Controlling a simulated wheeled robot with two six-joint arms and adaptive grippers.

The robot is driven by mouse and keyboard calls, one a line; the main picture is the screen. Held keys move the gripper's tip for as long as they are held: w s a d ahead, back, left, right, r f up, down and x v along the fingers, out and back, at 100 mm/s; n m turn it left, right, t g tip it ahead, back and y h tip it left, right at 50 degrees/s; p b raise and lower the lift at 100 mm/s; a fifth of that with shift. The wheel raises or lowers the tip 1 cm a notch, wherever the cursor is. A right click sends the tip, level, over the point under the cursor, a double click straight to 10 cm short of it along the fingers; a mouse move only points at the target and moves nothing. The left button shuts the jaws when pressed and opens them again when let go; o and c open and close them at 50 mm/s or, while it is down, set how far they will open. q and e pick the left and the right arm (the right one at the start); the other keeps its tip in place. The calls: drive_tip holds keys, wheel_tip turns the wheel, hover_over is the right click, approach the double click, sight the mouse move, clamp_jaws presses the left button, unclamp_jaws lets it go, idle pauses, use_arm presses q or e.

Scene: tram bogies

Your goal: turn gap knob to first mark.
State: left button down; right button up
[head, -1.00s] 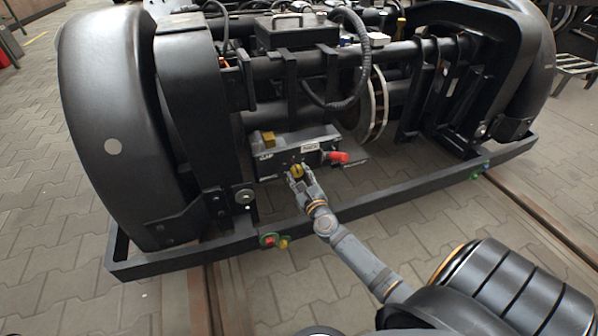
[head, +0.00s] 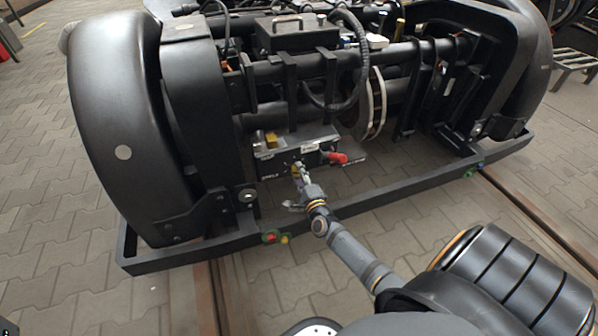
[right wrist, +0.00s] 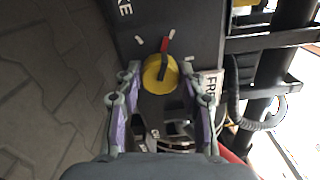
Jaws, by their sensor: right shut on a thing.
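The round yellow gap knob (right wrist: 160,74) sits on the dark panel of a control box (head: 310,145). A dark line crosses its face and leans slightly right of straight up in the right wrist view. A red stroke (right wrist: 165,46) stands just above the knob, in line with it. One white mark (right wrist: 140,41) lies up and left of the knob, another (right wrist: 172,34) just above the red stroke. My right gripper (right wrist: 158,82) has one finger on each side of the knob and is shut on it. In the head view, my right gripper (head: 298,174) largely covers the knob. My left gripper is out of view.
The box carries a yellow block (head: 271,139) and a red handle (head: 337,158). A black frame rail (head: 360,205) runs low in front of the bogie, under my right arm. Large black wheel covers (head: 122,120) flank the box. Paved floor lies in front.

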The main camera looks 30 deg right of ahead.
drive_tip(key=shift+n+p, duration=2.7)
drive_tip(key=shift+n, duration=2.4)
drive_tip(key=shift+f, duration=0.1)
drive_tip(key=o, duration=1.2)
drive_tip(key=shift+c, duration=0.2)
drive_tip(key=shift+s, duration=0.1)
